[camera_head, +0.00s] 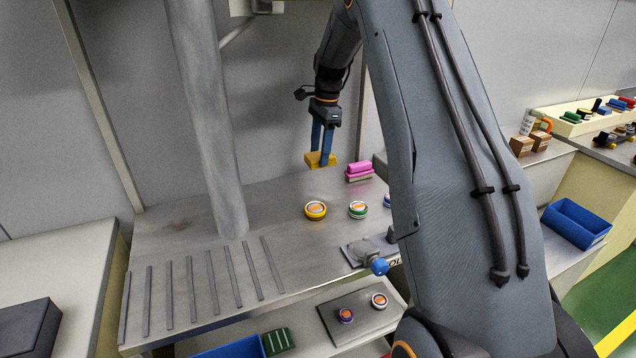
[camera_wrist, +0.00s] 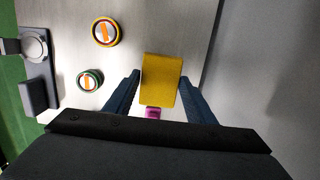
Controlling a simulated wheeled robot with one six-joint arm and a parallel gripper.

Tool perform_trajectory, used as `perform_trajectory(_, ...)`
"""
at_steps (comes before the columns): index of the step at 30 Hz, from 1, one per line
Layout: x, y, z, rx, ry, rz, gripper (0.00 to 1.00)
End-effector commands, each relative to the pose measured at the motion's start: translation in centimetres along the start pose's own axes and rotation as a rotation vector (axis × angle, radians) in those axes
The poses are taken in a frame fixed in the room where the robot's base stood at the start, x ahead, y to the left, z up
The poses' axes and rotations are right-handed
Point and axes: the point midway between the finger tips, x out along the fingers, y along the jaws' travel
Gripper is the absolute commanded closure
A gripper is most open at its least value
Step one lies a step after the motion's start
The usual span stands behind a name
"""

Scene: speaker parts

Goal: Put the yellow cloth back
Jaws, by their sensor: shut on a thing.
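My gripper (camera_head: 322,156) is shut on the yellow cloth (camera_head: 318,160) and holds it above the back part of the metal table (camera_head: 180,225). In the wrist view the yellow cloth (camera_wrist: 161,80) sits as a folded block between the two blue fingers of my gripper (camera_wrist: 160,95). A pink folded cloth (camera_head: 359,171) lies on the table just right of the yellow cloth. The pink cloth shows only partly in the wrist view (camera_wrist: 153,113), beyond the lower edge of the yellow one.
A yellow-rimmed round part (camera_head: 316,210) and a green-rimmed one (camera_head: 358,209) stand on the table. Several dark strips (camera_head: 192,290) lie at the left.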

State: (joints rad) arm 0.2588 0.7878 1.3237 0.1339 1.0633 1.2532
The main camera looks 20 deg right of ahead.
Motion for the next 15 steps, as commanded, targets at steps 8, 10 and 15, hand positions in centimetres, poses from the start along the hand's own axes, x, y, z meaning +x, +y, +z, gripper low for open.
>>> perform_trajectory(8,4.0,0.1,-0.2,-0.003,-0.001,0.003,0.79)
perform_trajectory(10,4.5,0.1,-0.3,-0.003,-0.001,0.002,0.79)
perform_trajectory(15,6.7,0.1,-0.5,-0.003,-0.001,0.005,0.79)
